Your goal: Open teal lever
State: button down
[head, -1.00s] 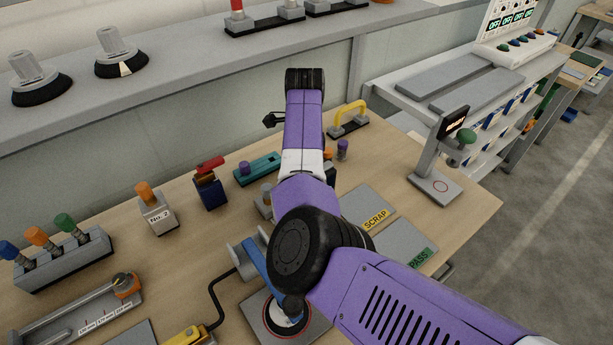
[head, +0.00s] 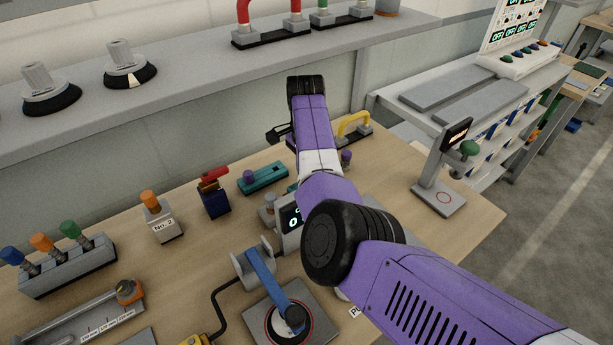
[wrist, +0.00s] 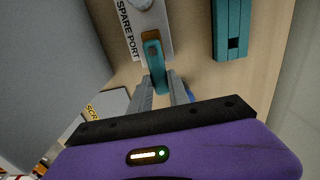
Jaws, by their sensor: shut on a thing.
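The teal lever (wrist: 155,66) shows in the wrist view, on a grey block labelled SPARE PORT (wrist: 129,30). It has an orange-brown part at its top end. My gripper (wrist: 165,94) has its two grey fingers on either side of the lever's near end and is shut on it. In the head view, my purple arm hides the gripper and most of the lever area.
A teal slotted block (head: 263,178) with a purple knob is beside the port; it also shows in the wrist view (wrist: 232,28). A blue-handled device (head: 264,275) and a No. 2 block (head: 163,226) stand nearby. A shelf (head: 200,95) runs behind.

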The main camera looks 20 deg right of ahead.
jog(key=shift+a+r, duration=0.1)
jog(key=shift+a, duration=0.05)
jog(key=c, duration=1.2)
grip_release()
jog(key=shift+c, duration=0.2)
